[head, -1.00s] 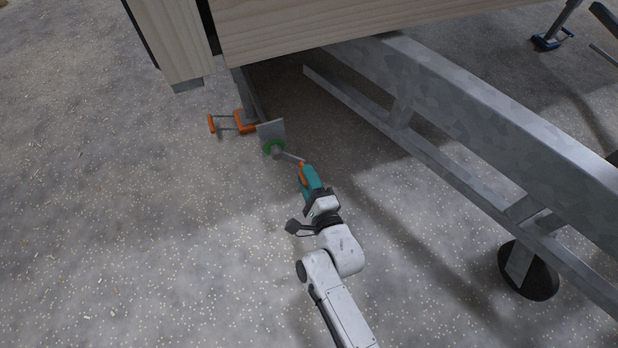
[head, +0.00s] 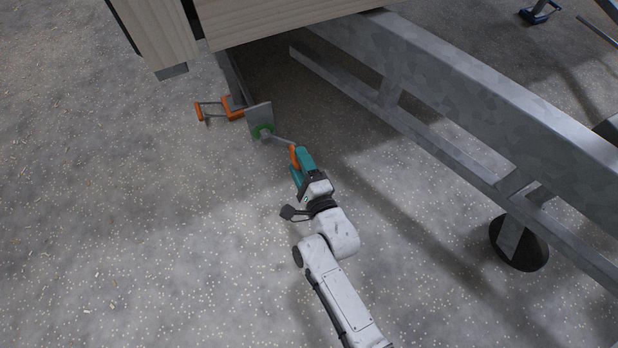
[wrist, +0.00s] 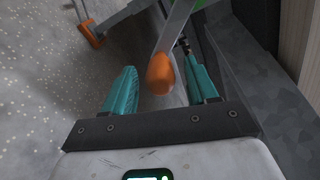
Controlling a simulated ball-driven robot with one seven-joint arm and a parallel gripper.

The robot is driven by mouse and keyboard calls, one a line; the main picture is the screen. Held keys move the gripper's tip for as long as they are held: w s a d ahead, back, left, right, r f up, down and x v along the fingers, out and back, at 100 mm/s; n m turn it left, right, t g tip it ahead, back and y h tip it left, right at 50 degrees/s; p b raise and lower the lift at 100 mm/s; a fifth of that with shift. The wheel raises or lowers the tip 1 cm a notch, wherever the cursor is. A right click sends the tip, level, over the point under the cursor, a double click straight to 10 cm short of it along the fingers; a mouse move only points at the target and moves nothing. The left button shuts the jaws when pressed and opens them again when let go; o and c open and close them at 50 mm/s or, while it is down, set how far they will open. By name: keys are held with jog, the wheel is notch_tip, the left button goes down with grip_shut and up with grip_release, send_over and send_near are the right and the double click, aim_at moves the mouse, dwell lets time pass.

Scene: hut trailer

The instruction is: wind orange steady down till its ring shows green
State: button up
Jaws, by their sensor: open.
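The orange steady's leg stands under the hut corner, with an orange foot (head: 233,108) on the floor and a grey plate (head: 259,117) beside it. A green ring (head: 262,131) shows at the plate. A grey crank arm (head: 281,140) runs from the ring to an orange crank knob (head: 294,155). My gripper (head: 298,163) has teal fingers and is at the knob. In the wrist view the knob (wrist: 160,75) lies between the two open fingers of my gripper (wrist: 160,82), with gaps on both sides. Green shows at the top edge there.
An orange-ended handle (head: 198,111) sticks out left of the foot. The trailer's grey chassis beam (head: 470,100) runs to the right, above a dark round support (head: 520,243). A blue foot (head: 538,14) stands far right. The speckled floor at left is clear.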

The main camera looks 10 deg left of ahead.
jog(key=p+v, duration=0.3)
jog(key=v, duration=0.7)
jog(key=shift+s+d, duration=0.1)
dwell(0.3)
